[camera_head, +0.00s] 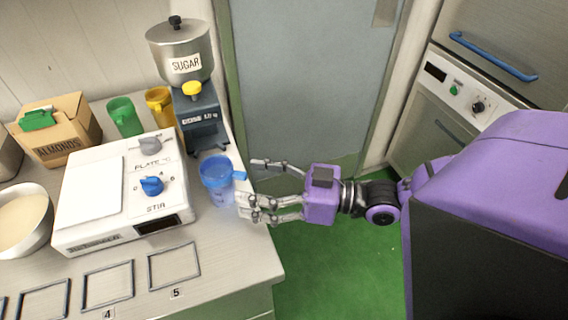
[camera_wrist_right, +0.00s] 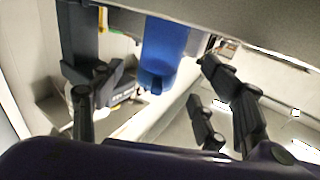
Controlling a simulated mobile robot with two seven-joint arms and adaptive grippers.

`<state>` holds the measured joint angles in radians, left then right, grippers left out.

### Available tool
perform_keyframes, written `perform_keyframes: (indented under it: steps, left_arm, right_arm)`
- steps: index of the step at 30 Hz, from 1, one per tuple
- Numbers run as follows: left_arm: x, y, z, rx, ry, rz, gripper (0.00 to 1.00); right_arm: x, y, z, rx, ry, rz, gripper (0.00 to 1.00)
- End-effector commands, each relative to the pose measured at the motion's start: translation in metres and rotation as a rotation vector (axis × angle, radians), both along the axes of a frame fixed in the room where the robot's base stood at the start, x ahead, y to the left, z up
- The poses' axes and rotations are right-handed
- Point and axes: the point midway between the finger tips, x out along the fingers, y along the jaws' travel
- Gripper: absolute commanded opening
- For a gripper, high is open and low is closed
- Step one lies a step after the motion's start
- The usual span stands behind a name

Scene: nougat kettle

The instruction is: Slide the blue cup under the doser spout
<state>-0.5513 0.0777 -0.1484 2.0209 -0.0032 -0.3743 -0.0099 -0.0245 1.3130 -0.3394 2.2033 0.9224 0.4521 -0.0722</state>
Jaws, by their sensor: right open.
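The blue cup (camera_head: 216,182) stands upright on the counter, just in front of the sugar doser (camera_head: 200,112), with its handle toward the right. The doser has a steel hopper labelled SUGAR, a yellow knob and a dark blue body; I cannot make out the spout clearly. The cup is in front of the doser's base, not visibly under it. My right gripper (camera_head: 254,186) is open at the counter's right edge, its fingers pointing left at the cup's handle side. In the wrist view the cup (camera_wrist_right: 168,48) shows between and beyond the open fingers (camera_wrist_right: 157,72). My left gripper is out of view.
A white stirring hotplate (camera_head: 95,190) stands close left of the cup. Green (camera_head: 124,116) and yellow (camera_head: 160,105) cups and an almonds box (camera_head: 58,135) stand behind it. Marked squares (camera_head: 174,266) lie on the front counter. Open floor (camera_head: 330,270) lies right of the counter.

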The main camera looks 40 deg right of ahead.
Motion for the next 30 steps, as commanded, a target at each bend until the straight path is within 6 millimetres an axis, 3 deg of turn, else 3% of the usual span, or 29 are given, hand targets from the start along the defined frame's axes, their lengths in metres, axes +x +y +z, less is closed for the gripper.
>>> perform_keyframes:
  steps: [15,27,30]
  left_arm:
    - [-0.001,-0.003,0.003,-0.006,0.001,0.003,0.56]
    - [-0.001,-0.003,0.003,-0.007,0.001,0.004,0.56]
    - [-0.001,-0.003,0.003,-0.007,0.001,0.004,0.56]
  right_arm:
    - [0.05,0.046,0.001,0.003,-0.003,0.0,0.68]
    - [0.055,0.052,-0.001,0.0,0.001,0.0,0.68]
    - [0.055,0.051,-0.001,0.0,0.001,0.0,0.56]
